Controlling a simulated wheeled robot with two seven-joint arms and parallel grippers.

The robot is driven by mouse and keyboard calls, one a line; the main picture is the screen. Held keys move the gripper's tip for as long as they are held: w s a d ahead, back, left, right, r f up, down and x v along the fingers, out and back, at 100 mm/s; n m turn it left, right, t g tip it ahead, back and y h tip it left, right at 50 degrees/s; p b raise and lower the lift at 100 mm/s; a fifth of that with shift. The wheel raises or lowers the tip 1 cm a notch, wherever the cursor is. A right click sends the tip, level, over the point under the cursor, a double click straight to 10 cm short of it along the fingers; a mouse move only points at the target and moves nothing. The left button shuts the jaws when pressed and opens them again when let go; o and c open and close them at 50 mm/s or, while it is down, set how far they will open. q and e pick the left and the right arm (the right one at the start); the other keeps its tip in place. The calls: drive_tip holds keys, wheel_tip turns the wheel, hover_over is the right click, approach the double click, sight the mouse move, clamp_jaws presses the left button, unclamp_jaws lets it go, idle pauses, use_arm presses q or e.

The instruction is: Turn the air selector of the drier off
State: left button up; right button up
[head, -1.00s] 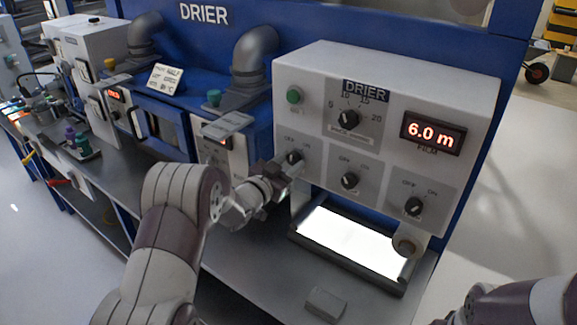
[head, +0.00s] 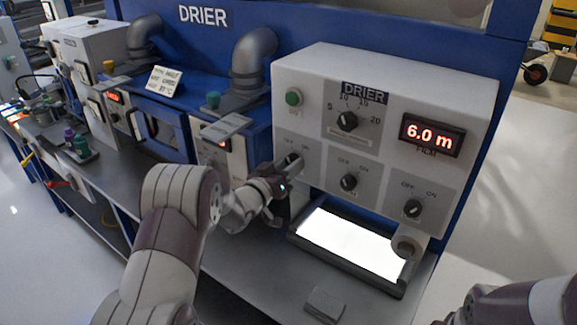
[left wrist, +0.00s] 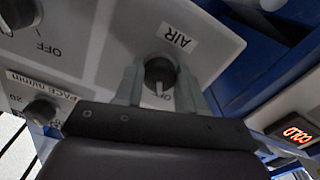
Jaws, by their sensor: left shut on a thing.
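The drier's control box (head: 300,75) is white, with a red 6.0 m display (head: 431,134). Its lower row has three OFF/ON selectors. In the left wrist view, the air selector (left wrist: 160,68) is a dark round knob beside an upside-down AIR label (left wrist: 177,34). My left gripper (left wrist: 160,84) has a finger on each side of this knob and is shut on it. The knob's white mark points towards the partly hidden OFF lettering. My right gripper is out of view.
A green button (head: 293,97) and the pace dial (head: 347,121) are above. A lit white panel (head: 350,238) lies below. A small grey block (head: 325,304) is on the bench.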

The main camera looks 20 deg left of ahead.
use_arm(q)
drive_tip(key=shift+f, duration=0.1)
drive_tip(key=o, duration=1.1)
drive_tip(key=shift+c, duration=0.2)
drive_tip(key=b+v, duration=0.3)
drive_tip(key=v, duration=0.9)
drive_tip(key=shift+s, duration=0.35)
drive_tip(key=shift+a, duration=0.15)
